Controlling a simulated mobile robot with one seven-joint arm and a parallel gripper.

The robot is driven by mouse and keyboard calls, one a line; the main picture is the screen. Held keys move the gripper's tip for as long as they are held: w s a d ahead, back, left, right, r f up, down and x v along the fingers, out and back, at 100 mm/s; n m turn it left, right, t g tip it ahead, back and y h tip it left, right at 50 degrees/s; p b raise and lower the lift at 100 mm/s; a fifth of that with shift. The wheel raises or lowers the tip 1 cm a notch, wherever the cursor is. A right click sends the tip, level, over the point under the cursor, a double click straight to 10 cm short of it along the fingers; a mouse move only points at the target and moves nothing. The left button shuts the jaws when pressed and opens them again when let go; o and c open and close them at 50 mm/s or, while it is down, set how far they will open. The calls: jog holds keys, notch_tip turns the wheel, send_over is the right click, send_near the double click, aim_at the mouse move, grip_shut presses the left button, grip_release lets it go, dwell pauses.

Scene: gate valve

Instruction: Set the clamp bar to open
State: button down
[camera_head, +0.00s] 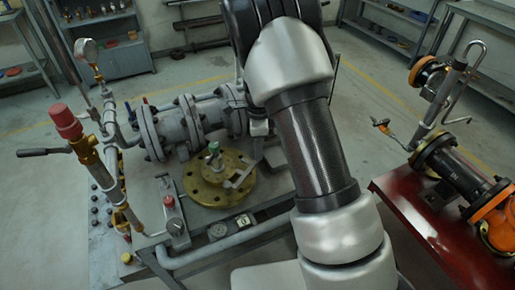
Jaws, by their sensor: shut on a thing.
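My arm (303,130) crosses the middle of the head view from the lower right up to the top. It covers much of the bench behind it. I cannot make out my gripper, which is hidden behind the arm or out of the frame. A brass-coloured round flange (205,186) with bolt holes lies on the bench, with a green-topped stem (214,150) at its centre.
A grey flanged pipe (187,122) runs across the bench behind the flange. On the left stand a gauge (86,48) and a red-capped fitting with a lever (66,122). A red table (425,235) with black and orange pipe parts is on the right. Open floor lies between.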

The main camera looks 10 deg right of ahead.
jog(key=c, duration=1.7)
grip_release()
jog(key=shift+r, duration=0.1)
notch_tip(320, 180, up, 17)
jog(key=shift+r+p, duration=0.15)
jog(key=shift+p, duration=0.2)
